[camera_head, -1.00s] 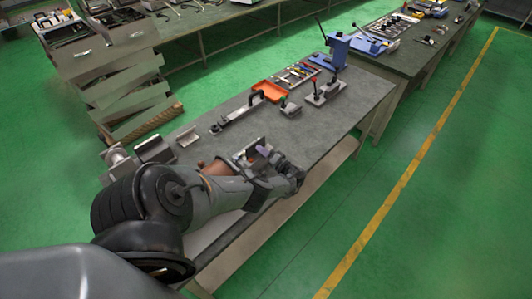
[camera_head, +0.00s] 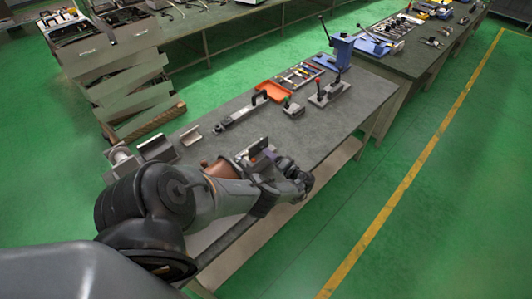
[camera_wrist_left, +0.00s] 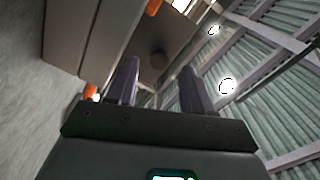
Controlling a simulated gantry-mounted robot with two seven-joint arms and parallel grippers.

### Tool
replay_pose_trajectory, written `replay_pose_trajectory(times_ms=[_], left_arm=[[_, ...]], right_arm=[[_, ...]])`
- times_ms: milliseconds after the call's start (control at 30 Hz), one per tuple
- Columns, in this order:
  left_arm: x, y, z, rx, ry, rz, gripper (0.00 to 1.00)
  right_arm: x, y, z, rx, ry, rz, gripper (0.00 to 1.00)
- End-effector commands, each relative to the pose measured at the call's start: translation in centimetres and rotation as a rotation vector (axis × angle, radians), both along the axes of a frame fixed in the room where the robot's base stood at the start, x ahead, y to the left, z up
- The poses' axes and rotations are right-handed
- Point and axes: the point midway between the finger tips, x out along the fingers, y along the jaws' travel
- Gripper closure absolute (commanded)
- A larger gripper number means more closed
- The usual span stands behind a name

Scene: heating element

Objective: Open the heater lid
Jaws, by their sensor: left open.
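The heater appears to be the small metal box (camera_head: 243,160) at the table's near edge, partly hidden behind my left arm. A dark flat panel, seemingly its lid (camera_head: 258,147), stands tilted up at the box. My left gripper (camera_head: 268,156) is beside this panel, its purple-grey fingers partly hidden by the wrist. In the left wrist view my left gripper (camera_wrist_left: 160,85) has its two fingers apart with nothing clearly between them. A brown-grey panel with a round dark spot (camera_wrist_left: 158,58) lies just beyond the fingers; contact cannot be told. My right gripper is not in view.
A copper-coloured cylinder (camera_head: 222,168) is close to my left forearm. The table's right part is clear.

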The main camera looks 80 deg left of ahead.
Motion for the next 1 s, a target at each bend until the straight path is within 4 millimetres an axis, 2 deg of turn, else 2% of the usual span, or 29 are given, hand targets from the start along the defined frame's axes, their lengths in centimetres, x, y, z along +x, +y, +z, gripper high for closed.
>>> replay_pose_trajectory(times_ms=[200, 433, 1000], left_arm=[[2.3, -3.3, 0.0, 0.0, 0.0, -0.001, 0.49], [3.7, -5.5, 0.0, 0.001, 0.001, 0.0, 0.49], [4.2, -6.1, 0.1, 0.0, 0.0, 0.001, 0.49]], right_arm=[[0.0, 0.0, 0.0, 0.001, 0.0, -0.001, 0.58], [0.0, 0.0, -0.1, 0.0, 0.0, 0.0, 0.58], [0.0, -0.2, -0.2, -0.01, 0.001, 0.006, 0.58]])
